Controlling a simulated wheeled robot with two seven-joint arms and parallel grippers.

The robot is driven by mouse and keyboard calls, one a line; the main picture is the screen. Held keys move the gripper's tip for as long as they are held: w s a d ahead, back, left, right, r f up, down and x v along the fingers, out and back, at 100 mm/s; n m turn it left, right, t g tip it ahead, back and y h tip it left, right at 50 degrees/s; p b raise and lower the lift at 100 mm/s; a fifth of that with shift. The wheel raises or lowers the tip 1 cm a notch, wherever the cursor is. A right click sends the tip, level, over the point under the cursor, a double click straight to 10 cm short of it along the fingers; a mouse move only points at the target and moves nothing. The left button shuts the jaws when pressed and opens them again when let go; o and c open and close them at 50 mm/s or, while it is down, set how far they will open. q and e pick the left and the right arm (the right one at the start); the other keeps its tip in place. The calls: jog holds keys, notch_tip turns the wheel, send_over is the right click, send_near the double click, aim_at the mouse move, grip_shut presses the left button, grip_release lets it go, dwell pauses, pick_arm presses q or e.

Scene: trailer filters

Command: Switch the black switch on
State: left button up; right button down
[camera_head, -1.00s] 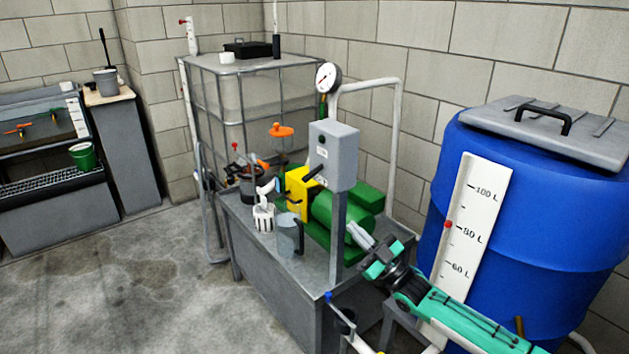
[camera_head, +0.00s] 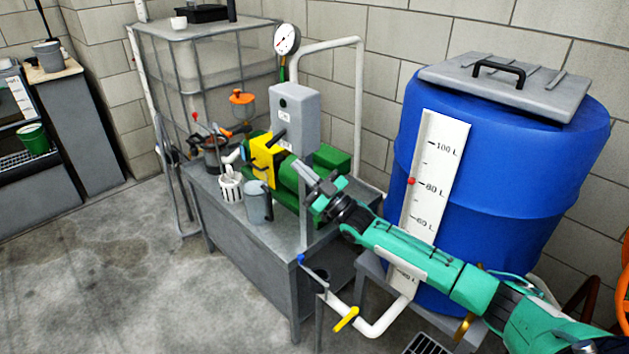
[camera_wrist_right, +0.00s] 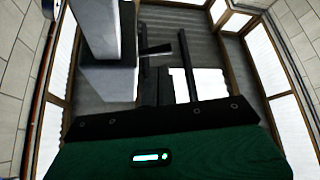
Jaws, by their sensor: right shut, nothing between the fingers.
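The black switch (camera_head: 279,136) is a short dark lever on the side of the grey control box (camera_head: 294,115), which stands on a post above the pump bench. In the head view the lever slants down and to the left. In the right wrist view the lever (camera_wrist_right: 155,49) sticks out from the side of the grey box (camera_wrist_right: 108,82). My right gripper (camera_head: 307,172) is shut and empty, just below and to the right of the box, apart from the lever. My left gripper is not in view.
A green pump with a yellow part (camera_head: 265,160) sits on the grey bench (camera_head: 275,248), with a white basket (camera_head: 230,188) and a grey jug (camera_head: 257,203) in front. A blue barrel (camera_head: 510,170) stands at right. Open floor lies at left.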

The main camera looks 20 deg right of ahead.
aim_at(276, 138)
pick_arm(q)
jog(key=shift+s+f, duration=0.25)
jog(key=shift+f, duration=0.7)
pick_arm(e)
jog(key=x, duration=0.6)
jog(key=shift+w, duration=0.15)
pick_arm(q)
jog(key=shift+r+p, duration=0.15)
jog(key=shift+p, duration=0.15)
pick_arm(e)
jog(key=shift+a+r, duration=0.1)
jog(key=shift+r, duration=0.05)
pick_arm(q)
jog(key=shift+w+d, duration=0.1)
pick_arm(e)
jog(key=shift+a+r+m+t+h, duration=0.1)
jog(key=shift+m+t+h, duration=0.2)
jog(key=shift+m, duration=0.2)
